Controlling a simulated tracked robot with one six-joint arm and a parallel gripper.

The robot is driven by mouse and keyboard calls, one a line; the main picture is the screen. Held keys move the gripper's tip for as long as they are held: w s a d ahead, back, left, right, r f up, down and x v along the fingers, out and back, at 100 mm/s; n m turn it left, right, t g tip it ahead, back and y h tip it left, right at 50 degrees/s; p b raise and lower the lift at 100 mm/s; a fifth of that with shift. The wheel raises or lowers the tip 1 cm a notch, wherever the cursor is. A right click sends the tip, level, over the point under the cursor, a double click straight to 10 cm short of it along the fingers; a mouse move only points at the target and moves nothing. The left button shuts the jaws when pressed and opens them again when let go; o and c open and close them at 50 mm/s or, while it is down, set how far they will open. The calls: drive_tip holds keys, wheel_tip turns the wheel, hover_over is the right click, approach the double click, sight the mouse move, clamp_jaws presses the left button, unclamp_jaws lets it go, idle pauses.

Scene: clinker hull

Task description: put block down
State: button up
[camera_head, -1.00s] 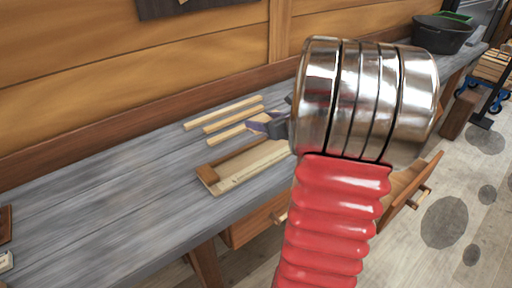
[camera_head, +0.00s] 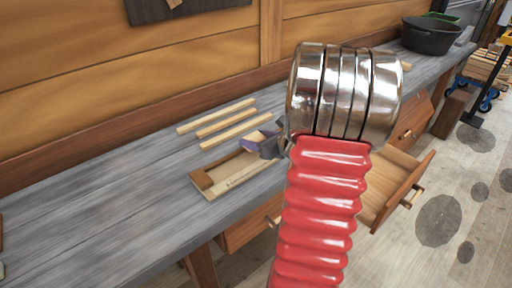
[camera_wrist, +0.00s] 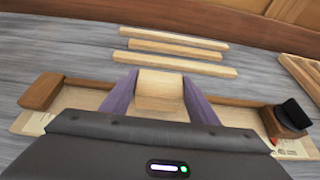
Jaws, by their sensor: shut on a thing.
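A pale wooden block (camera_wrist: 160,86) sits between the purple fingers of my gripper (camera_wrist: 158,92) in the wrist view. The fingers are shut on its two sides. In the head view my gripper (camera_head: 258,141) is low over a pale wooden board (camera_head: 245,173) on the bench. The block cannot be made out there. The board has a brown end piece (camera_head: 202,180) at its left, which also shows in the wrist view (camera_wrist: 41,91). Whether the block touches the board is not clear.
Pale wooden strips (camera_head: 226,122) lie on the grey bench (camera_head: 95,212) behind the board. A brown piece with a black part (camera_wrist: 291,116) stands at the board's right end. An open drawer (camera_head: 398,190) juts out below the bench.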

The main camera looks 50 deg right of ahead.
drive_tip(key=shift+f, duration=1.85)
drive_tip(key=o, duration=1)
drive_tip(key=shift+f, duration=0.1)
drive_tip(key=shift+o, duration=0.2)
drive_tip(key=shift+s+r, duration=0.25)
drive_tip(key=shift+s, duration=0.05)
drive_tip(key=v, duration=1.1)
drive_tip(key=shift+s+a, duration=0.1)
drive_tip(key=shift+s, duration=0.1)
